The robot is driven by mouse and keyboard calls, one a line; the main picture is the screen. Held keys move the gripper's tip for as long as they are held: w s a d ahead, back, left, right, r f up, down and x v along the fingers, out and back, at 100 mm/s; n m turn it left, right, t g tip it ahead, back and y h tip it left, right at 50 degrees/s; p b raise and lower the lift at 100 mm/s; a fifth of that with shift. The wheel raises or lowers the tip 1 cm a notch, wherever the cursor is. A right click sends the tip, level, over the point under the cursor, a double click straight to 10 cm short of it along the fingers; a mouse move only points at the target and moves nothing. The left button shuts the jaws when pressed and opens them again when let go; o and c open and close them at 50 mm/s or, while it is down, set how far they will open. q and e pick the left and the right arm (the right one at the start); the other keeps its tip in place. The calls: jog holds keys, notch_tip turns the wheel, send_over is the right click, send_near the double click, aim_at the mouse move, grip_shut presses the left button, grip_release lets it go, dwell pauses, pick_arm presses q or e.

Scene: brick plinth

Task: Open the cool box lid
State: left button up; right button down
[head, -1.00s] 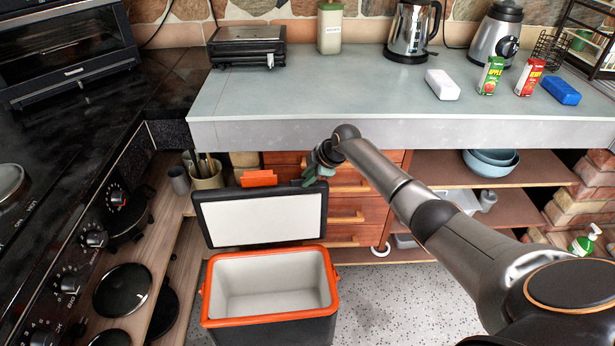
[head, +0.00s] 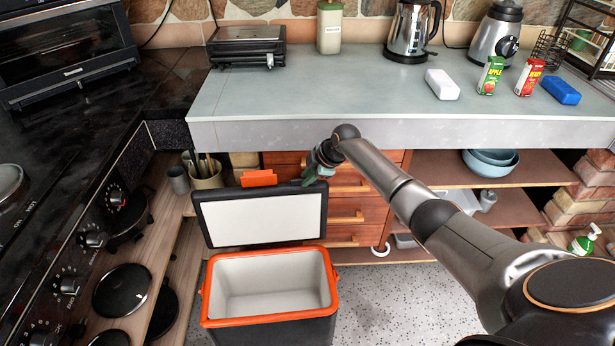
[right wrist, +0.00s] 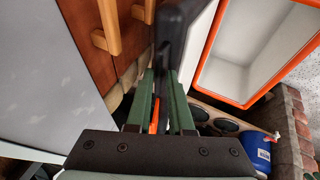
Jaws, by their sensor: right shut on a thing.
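The cool box (head: 213,290) stands on the floor with an orange rim and a pale, empty-looking interior. Its lid (head: 262,218), dark-edged with a white inner panel, stands raised along the box's back side, so the box is open. My right gripper (head: 315,172) is at the lid's upper right corner. In the right wrist view, the green fingers of my right gripper (right wrist: 160,95) are on either side of the dark lid edge (right wrist: 172,30), shut on it. The fingertips are partly hidden in the head view. My left gripper is out of view.
A grey counter (head: 330,95) runs above wooden drawers (head: 350,212) close behind the lid and my right gripper. A stove (head: 60,230) stands at the left. Open shelves (head: 515,208) hold blue bowls (head: 490,163) at the right. Speckled floor (head: 385,300) is clear right of the box.

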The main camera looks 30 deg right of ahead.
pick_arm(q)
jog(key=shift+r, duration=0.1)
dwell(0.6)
pick_arm(e)
jog(key=c, duration=0.9)
grip_release()
jog(key=shift+r, duration=0.1)
